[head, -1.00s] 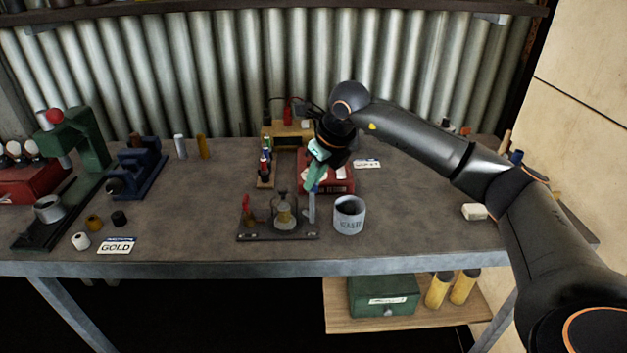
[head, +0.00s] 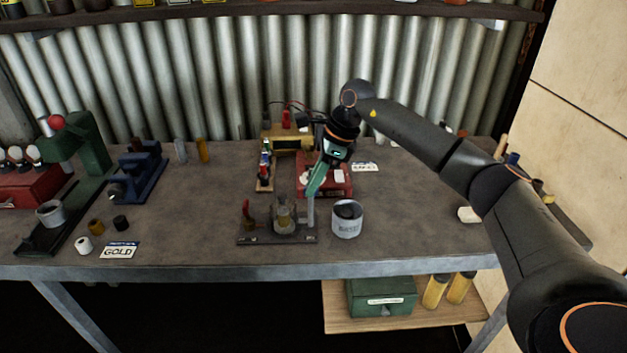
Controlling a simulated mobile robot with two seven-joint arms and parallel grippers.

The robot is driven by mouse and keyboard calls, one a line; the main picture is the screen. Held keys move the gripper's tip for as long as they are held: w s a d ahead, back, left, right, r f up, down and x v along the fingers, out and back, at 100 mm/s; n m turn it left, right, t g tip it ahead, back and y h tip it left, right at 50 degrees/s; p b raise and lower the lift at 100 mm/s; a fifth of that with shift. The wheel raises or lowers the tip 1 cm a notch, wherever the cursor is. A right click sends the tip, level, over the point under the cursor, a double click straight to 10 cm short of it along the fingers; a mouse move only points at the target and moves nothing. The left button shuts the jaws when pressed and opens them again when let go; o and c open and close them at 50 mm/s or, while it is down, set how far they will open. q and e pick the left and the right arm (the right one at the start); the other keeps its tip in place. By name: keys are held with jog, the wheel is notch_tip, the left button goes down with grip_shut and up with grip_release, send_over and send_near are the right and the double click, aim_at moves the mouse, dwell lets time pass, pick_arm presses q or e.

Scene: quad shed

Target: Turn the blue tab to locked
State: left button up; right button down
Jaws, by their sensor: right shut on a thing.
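A dark base plate (head: 262,240) lies near the bench's front edge, with a red lever (head: 246,208), a brass and glass piece (head: 284,217) and an upright grey post (head: 311,212) on it. My right gripper (head: 312,191) reaches down from the right, its green fingers shut at the top of the post. The blue tab is hidden at the fingertips, so its position cannot be read. My left gripper is not in view.
A grey can (head: 347,221) stands just right of the post. A red box (head: 340,186) and a wooden rack (head: 265,178) sit behind. A green press (head: 90,150) and blue vise (head: 139,172) stand at left.

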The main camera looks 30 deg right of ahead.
jog(key=shift+n, duration=0.3)
jog(key=c, duration=0.9)
grip_release()
jog(key=v, duration=1.2)
jog(key=shift+r+b, duration=0.3)
jog(key=shift+b, duration=0.1)
jog(key=shift+w+d, duration=0.1)
jog(key=shift+w, duration=0.05)
